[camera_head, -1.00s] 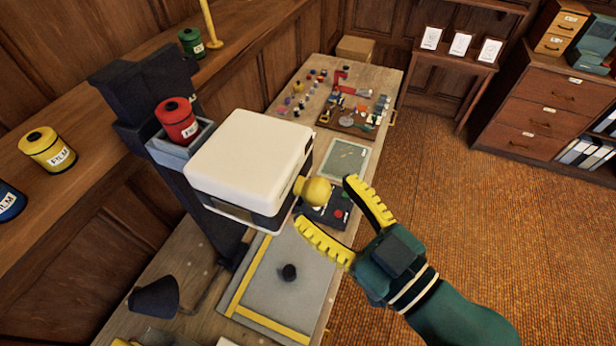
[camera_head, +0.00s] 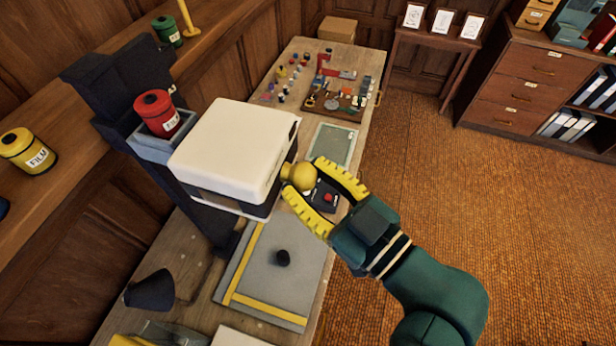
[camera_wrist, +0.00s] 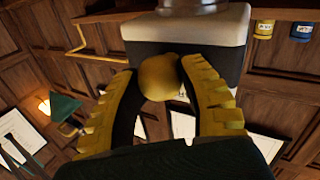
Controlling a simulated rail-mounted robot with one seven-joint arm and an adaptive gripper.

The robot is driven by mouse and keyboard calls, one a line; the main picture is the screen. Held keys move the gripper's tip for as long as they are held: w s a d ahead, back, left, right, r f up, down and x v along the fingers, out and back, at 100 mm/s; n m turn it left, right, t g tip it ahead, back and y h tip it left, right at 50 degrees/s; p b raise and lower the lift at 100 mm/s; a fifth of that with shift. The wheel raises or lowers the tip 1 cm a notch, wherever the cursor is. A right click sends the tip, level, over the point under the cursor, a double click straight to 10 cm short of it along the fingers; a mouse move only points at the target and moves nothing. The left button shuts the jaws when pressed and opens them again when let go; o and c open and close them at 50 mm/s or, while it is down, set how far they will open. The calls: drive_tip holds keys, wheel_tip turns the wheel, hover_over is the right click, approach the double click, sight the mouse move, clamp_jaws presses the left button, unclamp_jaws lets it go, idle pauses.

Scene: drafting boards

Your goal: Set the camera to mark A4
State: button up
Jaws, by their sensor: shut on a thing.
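The camera (camera_head: 235,145) is a white-topped box with a dark lower body, carried on a dark upright column (camera_head: 150,130) above the bench. A round yellow knob (camera_head: 300,176) sticks out of its right side. My gripper (camera_head: 318,190) has its two yellow fingers on either side of this knob. In the wrist view the knob (camera_wrist: 158,78) sits between the fingertips, and my gripper (camera_wrist: 157,85) is shut on it. The camera body (camera_wrist: 200,55) shows behind the knob. No mark reading A4 can be made out in either view.
Below the camera lies a grey board (camera_head: 275,270) with yellow strips and a small black knob. A red film can (camera_head: 158,112) stands behind the camera. Open floor lies to the right.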

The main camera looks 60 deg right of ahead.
wheel_tip(320, 180, down, 12)
drive_tip(key=b, duration=1)
drive_tip(key=shift+b, duration=0.4)
drive_tip(key=shift+f, duration=0.1)
drive_tip(key=o, duration=1.3)
drive_tip(key=s+a, duration=0.2)
drive_tip(key=s, duration=0.9)
drive_tip(key=shift+s+a, duration=0.15)
drive_tip(key=shift+s, duration=0.2)
